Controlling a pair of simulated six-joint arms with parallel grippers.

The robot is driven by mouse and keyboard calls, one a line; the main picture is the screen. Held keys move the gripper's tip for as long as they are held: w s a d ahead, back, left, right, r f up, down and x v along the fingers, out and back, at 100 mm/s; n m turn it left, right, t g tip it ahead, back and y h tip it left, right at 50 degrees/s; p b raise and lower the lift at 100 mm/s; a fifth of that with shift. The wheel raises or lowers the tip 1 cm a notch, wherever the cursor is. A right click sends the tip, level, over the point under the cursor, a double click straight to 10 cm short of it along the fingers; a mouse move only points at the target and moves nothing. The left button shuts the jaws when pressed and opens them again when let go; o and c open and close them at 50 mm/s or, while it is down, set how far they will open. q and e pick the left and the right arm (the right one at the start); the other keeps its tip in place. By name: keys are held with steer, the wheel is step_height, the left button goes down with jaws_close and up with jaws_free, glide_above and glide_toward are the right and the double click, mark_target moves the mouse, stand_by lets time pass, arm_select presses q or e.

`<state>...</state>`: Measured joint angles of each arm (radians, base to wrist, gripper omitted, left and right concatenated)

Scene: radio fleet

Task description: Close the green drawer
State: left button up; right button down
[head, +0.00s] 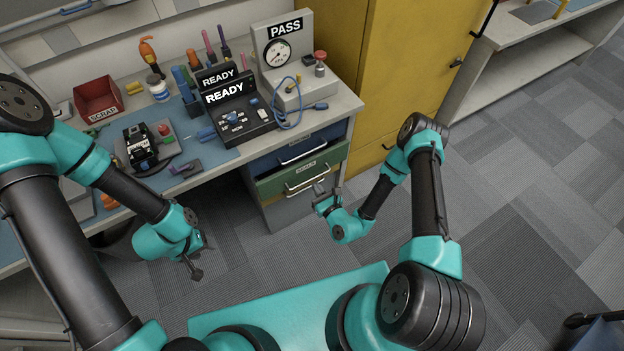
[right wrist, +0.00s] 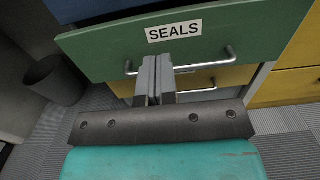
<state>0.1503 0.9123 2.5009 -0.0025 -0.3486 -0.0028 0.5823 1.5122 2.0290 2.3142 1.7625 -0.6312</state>
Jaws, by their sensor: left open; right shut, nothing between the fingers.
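The green drawer (head: 270,186) is in the desk's drawer unit, under a blue drawer. Its front stands out a little from the unit, so it looks partly open. In the right wrist view the green drawer front (right wrist: 245,35) fills the top, with a "SEALS" label and a metal bar handle (right wrist: 215,61). My right gripper (head: 321,190) is shut and empty, just in front of the handle. In the right wrist view its fingertips (right wrist: 157,60) overlap the handle; I cannot tell whether they touch. My left gripper (head: 200,258) is open and empty, low in front of the desk.
The blue drawer (head: 285,152) above looks shut. A yellow drawer (right wrist: 205,80) sits below, set back. A yellow cabinet (head: 400,75) stands right of the desk. Tools, a red scrap bin (head: 98,98) and test devices crowd the desktop.

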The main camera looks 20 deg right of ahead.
steer(key=v, duration=0.5)
steer(key=c, duration=1.6)
jaws_free()
steer(key=shift+d, duration=0.1)
steer(key=shift+o, duration=0.7)
steer(key=shift+d+n, duration=0.15)
steer(key=shift+n, duration=0.45)
steer(key=d+f+n+g+y, duration=0.3)
steer(key=d+n, duration=0.5)
steer(key=n, duration=1.2)
steer(key=shift+s+f+n+g+y, duration=0.15)
steer(key=shift+s+n+g+y, duration=0.2)
steer(key=shift+g+y, duration=0.65)
